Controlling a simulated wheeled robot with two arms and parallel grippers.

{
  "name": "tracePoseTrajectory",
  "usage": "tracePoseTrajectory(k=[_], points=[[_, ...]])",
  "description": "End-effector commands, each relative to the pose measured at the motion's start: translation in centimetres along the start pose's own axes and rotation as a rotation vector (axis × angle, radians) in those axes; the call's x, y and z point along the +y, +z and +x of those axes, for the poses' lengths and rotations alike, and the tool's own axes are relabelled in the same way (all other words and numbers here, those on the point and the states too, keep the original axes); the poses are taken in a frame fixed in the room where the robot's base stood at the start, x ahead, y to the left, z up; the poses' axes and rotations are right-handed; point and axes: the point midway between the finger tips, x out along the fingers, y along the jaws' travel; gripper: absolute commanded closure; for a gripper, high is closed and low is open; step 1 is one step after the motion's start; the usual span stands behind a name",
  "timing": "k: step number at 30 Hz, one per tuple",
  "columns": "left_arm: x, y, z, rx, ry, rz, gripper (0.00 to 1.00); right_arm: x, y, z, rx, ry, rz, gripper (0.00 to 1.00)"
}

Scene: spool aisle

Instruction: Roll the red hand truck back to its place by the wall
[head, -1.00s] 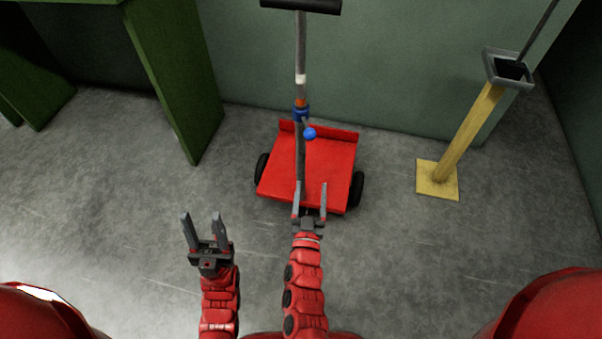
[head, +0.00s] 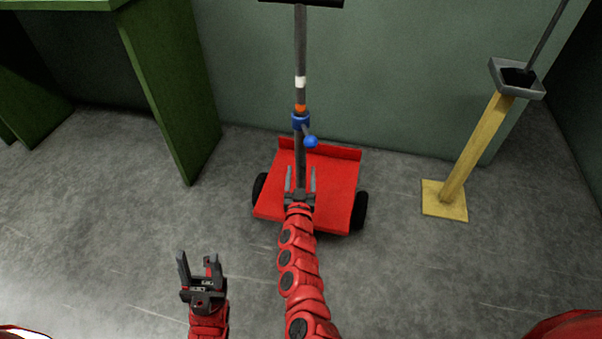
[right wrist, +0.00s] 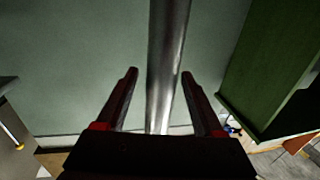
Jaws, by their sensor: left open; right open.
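The red hand truck (head: 330,185) stands on the floor close to the wall, with black wheels at its sides. Its grey pole (head: 300,62) rises upright to a black handle bar (head: 318,3) at the top edge. A blue collar with a blue knob (head: 310,141) sits on the pole. My right gripper (head: 300,180) is open at the pole, below the collar. In the right wrist view the pole (right wrist: 167,60) passes between its fingers (right wrist: 160,90), with gaps on both sides. My left gripper (head: 200,265) is open and empty over bare floor, left of the truck.
A green bench-like structure (head: 170,80) stands to the left of the truck. A yellow post (head: 470,150) with a square base and grey top stands to the right. The grey-green wall (head: 400,90) is behind. The floor between them is clear.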

Motion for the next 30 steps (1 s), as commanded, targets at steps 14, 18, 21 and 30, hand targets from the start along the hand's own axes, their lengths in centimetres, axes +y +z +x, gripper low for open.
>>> tracePoseTrajectory(k=[14,18,21,30], points=[[0.2,0.0,-0.6,0.007,0.016,-0.001,0.50,-0.1,0.0,2.3,-0.001,-0.002,0.000,0.31],[0.2,0.0,-0.6,0.008,0.016,-0.001,0.50,-0.1,0.0,2.3,-0.001,-0.002,0.000,0.34],[0.2,0.0,-0.6,0.008,0.016,-0.001,0.50,-0.1,0.0,2.3,-0.001,-0.002,0.000,0.52],[0.2,0.0,-0.6,0.008,0.016,-0.001,0.50,-0.1,0.0,2.3,-0.001,-0.002,0.000,1.00]])
